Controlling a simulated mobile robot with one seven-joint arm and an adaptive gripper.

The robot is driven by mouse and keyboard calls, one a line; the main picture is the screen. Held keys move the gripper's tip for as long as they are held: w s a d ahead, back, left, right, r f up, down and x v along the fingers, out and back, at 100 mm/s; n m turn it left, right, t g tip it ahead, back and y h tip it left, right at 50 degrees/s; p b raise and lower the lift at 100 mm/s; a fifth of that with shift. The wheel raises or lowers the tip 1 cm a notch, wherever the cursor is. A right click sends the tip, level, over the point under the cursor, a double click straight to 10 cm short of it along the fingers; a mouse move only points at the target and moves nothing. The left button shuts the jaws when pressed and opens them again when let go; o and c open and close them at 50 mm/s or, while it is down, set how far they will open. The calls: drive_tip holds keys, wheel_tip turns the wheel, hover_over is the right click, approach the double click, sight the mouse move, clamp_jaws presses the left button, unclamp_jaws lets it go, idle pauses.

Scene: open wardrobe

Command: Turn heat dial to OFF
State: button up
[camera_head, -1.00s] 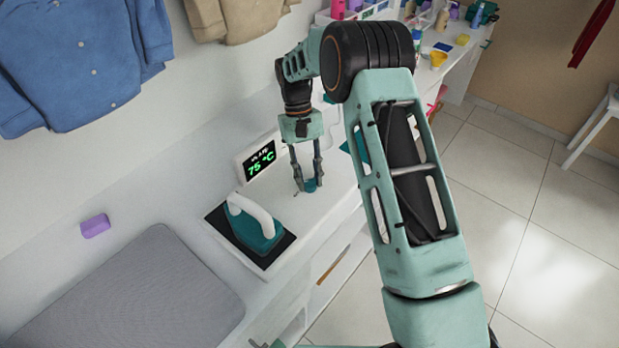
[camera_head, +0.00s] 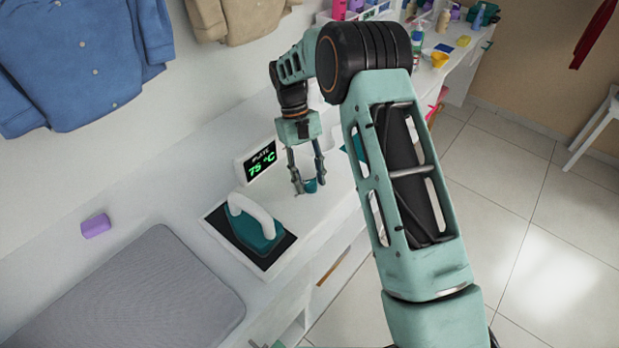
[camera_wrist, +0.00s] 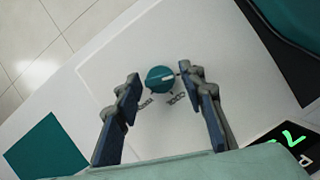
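The heat dial is a round teal knob with a white pointer line. In the wrist view the dial (camera_wrist: 160,79) sits between my fingertips, its pointer toward the right. Small dark labels are printed around it; they are too small or covered to read surely. My gripper (camera_wrist: 158,75) is open, one finger on each side of the dial, with gaps visible. In the head view my gripper (camera_head: 310,186) points down over the white panel, and the dial (camera_head: 311,186) shows partly between the fingers. A display (camera_head: 261,161) beside it reads 75 °C in green.
A teal iron (camera_head: 255,232) with a white handle rests on a dark plate left of the dial. A grey pad (camera_head: 150,295) and a purple block (camera_head: 96,226) lie farther left. Bottles and a yellow cup (camera_head: 439,60) stand at the back. Clothes hang above.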

drive_tip(key=shift+w+r, duration=0.1)
drive_tip(key=shift+v, duration=5.9)
